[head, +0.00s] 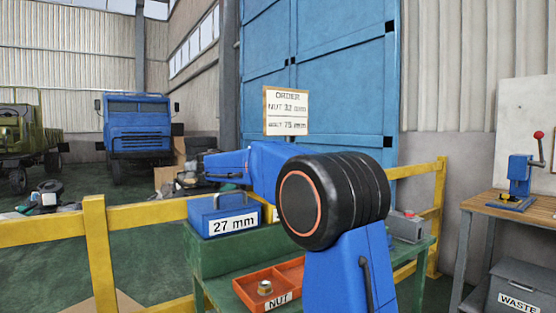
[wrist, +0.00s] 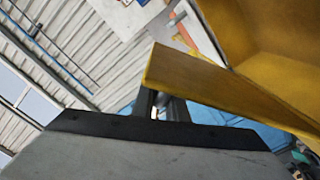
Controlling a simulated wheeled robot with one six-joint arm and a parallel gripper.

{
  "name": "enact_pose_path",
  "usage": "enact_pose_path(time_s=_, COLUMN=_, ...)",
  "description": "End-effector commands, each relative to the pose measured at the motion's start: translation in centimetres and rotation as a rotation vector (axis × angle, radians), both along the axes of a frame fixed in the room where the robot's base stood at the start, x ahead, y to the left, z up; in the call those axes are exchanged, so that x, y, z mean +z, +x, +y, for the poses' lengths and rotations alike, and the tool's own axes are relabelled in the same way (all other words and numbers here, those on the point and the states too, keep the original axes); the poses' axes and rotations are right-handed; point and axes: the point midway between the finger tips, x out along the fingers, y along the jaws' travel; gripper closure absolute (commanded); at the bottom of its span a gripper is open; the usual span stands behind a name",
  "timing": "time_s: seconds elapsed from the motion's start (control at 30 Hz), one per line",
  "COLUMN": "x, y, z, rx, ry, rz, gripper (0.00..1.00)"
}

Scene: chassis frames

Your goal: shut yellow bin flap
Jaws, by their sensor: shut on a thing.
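In the wrist view, the fingers of my gripper (wrist: 162,102) are shut on the near edge of a yellow panel, which looks like the bin flap (wrist: 205,82). The flap slants from the left down to the right, and its edge hides the fingertips. A larger yellow surface, seemingly the yellow bin (wrist: 285,50), rises behind it at the upper right. In the head view, my blue arm with its black joint reaches away to the left.
A green table holds a blue box (head: 222,218) marked 27 mm and an orange tray (head: 247,291) with a nut (head: 265,287). A workbench (head: 520,207) with a press and a waste bin (head: 515,290) stand at the right.

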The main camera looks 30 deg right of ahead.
Motion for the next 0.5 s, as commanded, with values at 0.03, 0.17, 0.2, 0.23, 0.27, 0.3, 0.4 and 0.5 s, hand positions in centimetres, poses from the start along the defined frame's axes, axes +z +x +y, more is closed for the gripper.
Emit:
enact_pose_path(time_s=0.03, x=-0.02, y=-0.23, z=0.03, rx=0.000, ry=0.000, rz=-0.013, gripper=1.00)
enact_pose_path(time_s=0.17, x=-0.27, y=-0.46, z=0.03, rx=0.000, ry=0.001, rz=-0.034, gripper=1.00)
enact_pose_path(time_s=0.2, x=-0.30, y=-0.50, z=0.03, rx=0.000, ry=0.001, rz=-0.037, gripper=1.00)
enact_pose_path(time_s=0.23, x=-0.32, y=-0.52, z=0.03, rx=0.000, ry=0.001, rz=-0.039, gripper=1.00)
enact_pose_path(time_s=0.27, x=-0.33, y=-0.54, z=0.03, rx=0.000, ry=0.001, rz=-0.040, gripper=1.00)
enact_pose_path(time_s=0.3, x=-0.34, y=-0.54, z=0.03, rx=0.000, ry=0.001, rz=-0.041, gripper=1.00)
enact_pose_path(time_s=0.4, x=-0.35, y=-0.55, z=0.03, rx=0.000, ry=0.002, rz=-0.042, gripper=1.00)
enact_pose_path(time_s=0.5, x=-0.35, y=-0.54, z=0.03, rx=0.000, ry=0.001, rz=-0.041, gripper=1.00)
